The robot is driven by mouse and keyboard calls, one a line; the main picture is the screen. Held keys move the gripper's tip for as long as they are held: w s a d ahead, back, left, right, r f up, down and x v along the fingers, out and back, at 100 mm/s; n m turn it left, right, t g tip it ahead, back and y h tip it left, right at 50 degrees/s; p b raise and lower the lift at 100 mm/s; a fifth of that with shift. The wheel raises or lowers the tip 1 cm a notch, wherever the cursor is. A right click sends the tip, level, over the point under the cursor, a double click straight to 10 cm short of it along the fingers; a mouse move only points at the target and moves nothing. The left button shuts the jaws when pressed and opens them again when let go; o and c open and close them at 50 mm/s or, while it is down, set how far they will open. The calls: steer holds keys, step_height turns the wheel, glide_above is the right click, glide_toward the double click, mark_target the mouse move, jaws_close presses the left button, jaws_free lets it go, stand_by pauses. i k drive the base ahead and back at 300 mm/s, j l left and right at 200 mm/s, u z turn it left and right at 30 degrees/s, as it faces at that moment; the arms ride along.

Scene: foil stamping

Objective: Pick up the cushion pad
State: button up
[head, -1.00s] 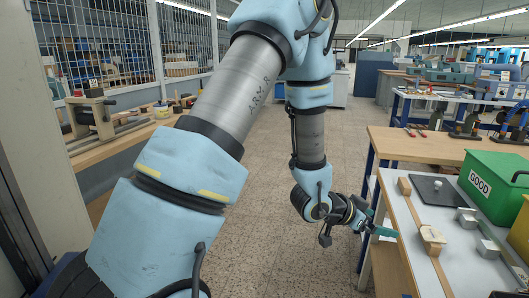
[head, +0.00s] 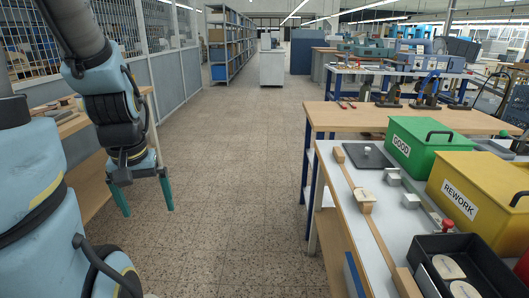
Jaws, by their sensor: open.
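My gripper (head: 143,196) hangs at the left over the floor. Its two green fingers point down, wide apart, with nothing between them. It is well away from the white-topped table (head: 328,160) at the right. A flat dark square pad (head: 355,160) with a small light knob lies at that table's far left corner; it may be the cushion pad, but I cannot tell for certain. A small pale block (head: 366,198) sits on a long wooden strip (head: 374,232) nearer the front.
Small metal blocks (head: 410,200) lie right of the strip. A green GOOD box (head: 415,150), a yellow REWORK box (head: 470,185) and a black tray (head: 480,250) with round pale pieces stand at the right. The floor (head: 240,190) between my arm and the table is clear.

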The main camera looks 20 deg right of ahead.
mark_target(361, 194)
steer(key=i+l+z, duration=0.35)
steer(key=i+z, duration=0.75)
steer(key=i, duration=0.05)
